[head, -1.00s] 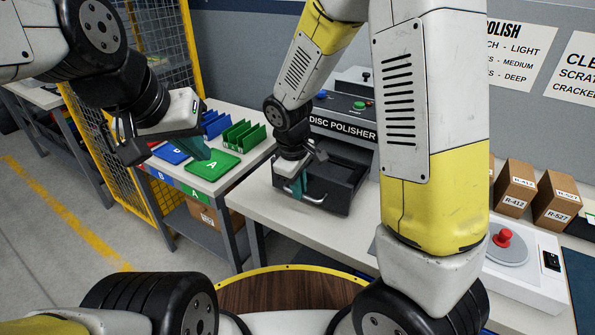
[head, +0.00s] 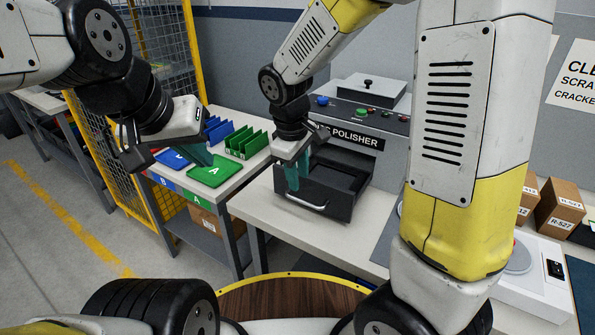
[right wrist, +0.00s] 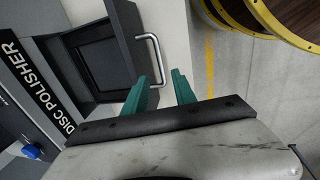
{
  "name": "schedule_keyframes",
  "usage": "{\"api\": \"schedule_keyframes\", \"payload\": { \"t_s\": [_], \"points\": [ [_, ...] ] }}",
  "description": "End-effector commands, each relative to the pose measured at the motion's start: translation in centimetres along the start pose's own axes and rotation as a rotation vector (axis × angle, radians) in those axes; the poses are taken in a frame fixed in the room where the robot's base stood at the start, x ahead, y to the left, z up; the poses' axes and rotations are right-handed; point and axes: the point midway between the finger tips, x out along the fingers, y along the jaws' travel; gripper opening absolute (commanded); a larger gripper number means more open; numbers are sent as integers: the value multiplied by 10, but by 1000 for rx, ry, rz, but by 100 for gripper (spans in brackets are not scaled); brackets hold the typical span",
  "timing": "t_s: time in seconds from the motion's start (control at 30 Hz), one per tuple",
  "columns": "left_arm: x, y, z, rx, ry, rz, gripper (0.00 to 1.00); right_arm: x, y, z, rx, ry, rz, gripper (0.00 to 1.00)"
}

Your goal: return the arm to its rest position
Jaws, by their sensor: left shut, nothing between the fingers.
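My right arm (head: 445,150) comes in from the upper right and reaches back over the bench. Its gripper (head: 293,178), with teal fingers, hangs above and in front of the polisher's open dark drawer (head: 345,205). My left gripper (head: 202,155) is shut and empty above the low table with the green and blue trays.
The disc polisher (head: 355,138) stands at the back of the white bench (head: 290,218). The side table holds a green tray (head: 215,172) marked A and slotted green and blue racks (head: 245,140). Boxes (head: 560,205) stand at the right. A yellow-framed mesh fence (head: 120,150) is at the left.

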Motion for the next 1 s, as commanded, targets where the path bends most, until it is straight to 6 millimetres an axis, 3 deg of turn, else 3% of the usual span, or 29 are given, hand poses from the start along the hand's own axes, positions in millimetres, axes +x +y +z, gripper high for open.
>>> {"api": "schedule_keyframes", "payload": {
  "t_s": [0.47, 0.57, 0.73, 1.0],
  "points": [
    [0, 0, 0, 0, 0, 0, 0, -11, 2, 5, 26, 13, -3, 32],
    [0, 0, 0, 0, 0, 0, 0, -27, 6, 19, 104, 51, -12, 32],
    [0, 0, 0, 0, 0, 0, 0, -71, 13, 64, 346, 167, -37, 32],
    [0, 0, 0, 0, 0, 0, 0, -128, -1, 134, 727, 366, -61, 32]
  ]
}}
